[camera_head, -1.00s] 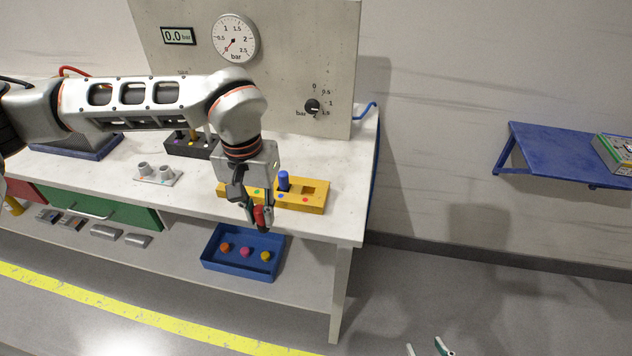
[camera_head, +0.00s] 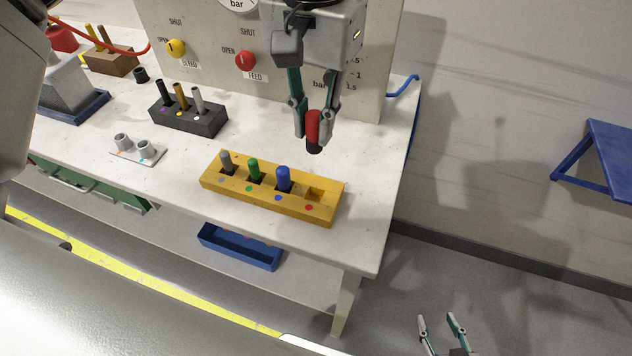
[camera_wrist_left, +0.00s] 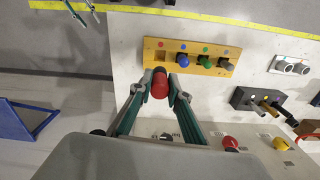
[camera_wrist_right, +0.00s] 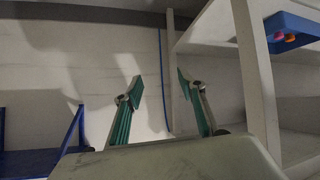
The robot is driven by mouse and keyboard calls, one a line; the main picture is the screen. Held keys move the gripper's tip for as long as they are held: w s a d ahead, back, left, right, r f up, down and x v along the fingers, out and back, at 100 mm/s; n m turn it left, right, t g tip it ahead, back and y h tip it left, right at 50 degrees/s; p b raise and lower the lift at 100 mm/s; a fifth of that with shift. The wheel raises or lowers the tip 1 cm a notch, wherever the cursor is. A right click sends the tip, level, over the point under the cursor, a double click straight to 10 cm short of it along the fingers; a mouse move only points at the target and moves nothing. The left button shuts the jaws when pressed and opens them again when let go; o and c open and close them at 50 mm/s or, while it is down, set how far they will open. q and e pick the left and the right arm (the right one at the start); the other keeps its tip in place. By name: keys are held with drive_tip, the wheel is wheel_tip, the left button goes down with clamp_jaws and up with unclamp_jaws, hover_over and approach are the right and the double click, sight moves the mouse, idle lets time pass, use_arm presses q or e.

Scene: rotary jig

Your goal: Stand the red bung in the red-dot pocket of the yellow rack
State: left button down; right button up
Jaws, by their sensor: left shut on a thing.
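My left gripper (camera_head: 315,118) is shut on the red bung (camera_head: 313,128), which hangs upright with its dark end down, in the air above the bench behind the yellow rack. In the left wrist view the bung (camera_wrist_left: 160,84) sits between the fingertips. The yellow rack (camera_head: 222,187) holds a grey, a green and a blue bung in its pockets. The pocket at its right end, beside the red dot (camera_head: 309,208), is empty. My right gripper (camera_head: 441,320) is open and empty, low over the floor, away from the bench; the right wrist view shows its fingers (camera_wrist_right: 158,88) apart.
A black rack (camera_head: 188,118) with several pegs and a small grey plate with two cups (camera_head: 137,152) stand left of the yellow rack. The panel with knobs (camera_head: 245,61) rises behind. A blue tray (camera_head: 240,248) is on the lower shelf. Bench right of the rack is clear.

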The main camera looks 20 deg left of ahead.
use_arm(q)
wheel_tip(320, 180, down, 14)
drive_tip(key=shift+w+f+b, duration=0.15)
drive_tip(key=shift+f+b, duration=0.05)
drive_tip(key=shift+b, duration=0.35)
use_arm(e)
drive_tip(key=shift+w+d+f, duration=0.2)
drive_tip(key=shift+w, duration=0.3)
use_arm(q)
drive_tip(key=shift+f, duration=0.15)
drive_tip(key=c, duration=1.9)
unclamp_jaws()
use_arm(e)
drive_tip(key=shift+s+f, duration=0.15)
drive_tip(key=shift+s, duration=0.15)
drive_tip(key=shift+w, duration=0.15)
